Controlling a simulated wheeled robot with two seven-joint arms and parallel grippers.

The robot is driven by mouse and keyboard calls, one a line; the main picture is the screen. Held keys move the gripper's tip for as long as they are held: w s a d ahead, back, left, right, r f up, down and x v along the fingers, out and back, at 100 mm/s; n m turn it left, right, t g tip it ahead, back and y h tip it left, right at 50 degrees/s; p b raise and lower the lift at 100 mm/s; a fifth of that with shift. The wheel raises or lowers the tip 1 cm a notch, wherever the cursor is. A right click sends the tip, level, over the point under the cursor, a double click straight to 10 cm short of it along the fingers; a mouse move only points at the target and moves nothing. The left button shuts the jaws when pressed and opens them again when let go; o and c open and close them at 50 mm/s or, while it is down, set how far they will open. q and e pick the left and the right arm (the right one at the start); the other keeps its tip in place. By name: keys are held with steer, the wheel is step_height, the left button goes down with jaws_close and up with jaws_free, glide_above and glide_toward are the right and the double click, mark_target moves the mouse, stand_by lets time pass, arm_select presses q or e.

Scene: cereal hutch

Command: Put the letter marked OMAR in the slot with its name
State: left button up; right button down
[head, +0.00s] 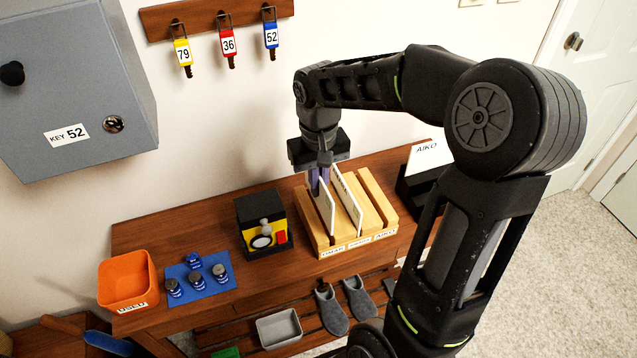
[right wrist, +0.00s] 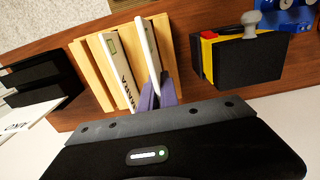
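The light wooden letter rack (head: 318,238) stands on the brown bench, with slot labels on its front. The left label (head: 333,252) reads OMAR, the right one AIKO; the middle one is too small to read. A white letter (head: 327,212) stands upright in the OMAR slot; its name is not visible. My right gripper (head: 319,182) is above the rack, its purple fingers closed on that letter's upper part. The letter and fingers (right wrist: 158,95) also show in the right wrist view. A second white letter (head: 348,205) stands in the middle slot. My left gripper is out of view.
A black box (head: 265,222) with a yellow-and-red front stands left of the rack. A black holder with a white AIKO letter (head: 427,152) is on the right. An orange bin (head: 127,280) and blue mat (head: 200,276) lie farther left. The grey key cabinet (head: 75,80) hangs upper left.

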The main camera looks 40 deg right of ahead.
steer(key=shift+f+b, duration=1.3)
steer(key=shift+f, duration=0.4)
stand_by(1.5)
steer(key=shift+f, duration=0.35)
stand_by(0.4)
steer(key=c, duration=1.1)
jaws_free()
steer(key=shift+r+p, duration=1.75)
steer(key=shift+r, duration=0.75)
